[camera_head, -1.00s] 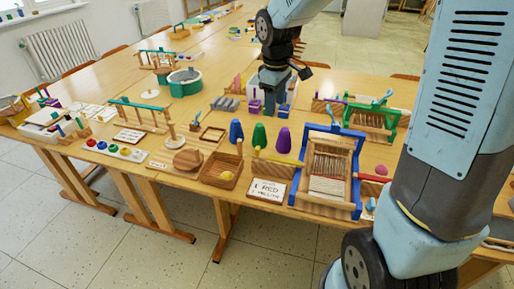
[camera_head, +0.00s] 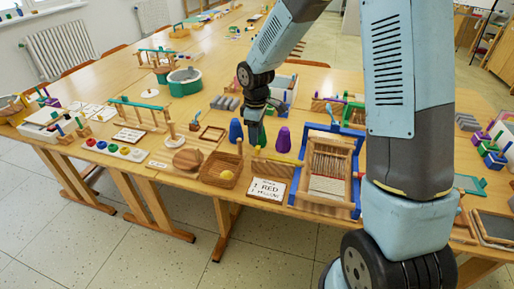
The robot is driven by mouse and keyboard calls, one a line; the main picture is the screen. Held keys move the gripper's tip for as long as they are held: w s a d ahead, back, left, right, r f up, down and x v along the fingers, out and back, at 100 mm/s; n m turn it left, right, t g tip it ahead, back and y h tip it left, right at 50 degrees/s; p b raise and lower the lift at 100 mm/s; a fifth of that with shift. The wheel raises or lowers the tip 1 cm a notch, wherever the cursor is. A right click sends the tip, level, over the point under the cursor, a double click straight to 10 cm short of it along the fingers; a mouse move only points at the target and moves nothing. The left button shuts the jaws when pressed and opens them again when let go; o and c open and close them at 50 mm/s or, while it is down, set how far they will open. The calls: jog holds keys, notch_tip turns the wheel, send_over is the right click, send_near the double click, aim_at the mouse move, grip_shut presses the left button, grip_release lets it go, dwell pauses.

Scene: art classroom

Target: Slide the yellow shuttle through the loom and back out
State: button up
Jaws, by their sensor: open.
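The blue-framed loom (camera_head: 327,169) stands near the front edge of the table, with pale warp threads across it. The yellow shuttle (camera_head: 281,159) lies just left of the loom, its right end close to the blue frame. My gripper (camera_head: 256,140) is open and hangs down left of the loom, above and behind the shuttle's left end. It covers most of the green cone between the blue and purple cones. The fingertips are small and dark, and I cannot tell whether they touch anything.
A blue cone (camera_head: 236,132) and a purple cone (camera_head: 283,140) stand beside my gripper.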

notch_tip(320, 180, down, 6)
jog(key=shift+f, duration=0.25)
grip_shut()
dwell(0.6)
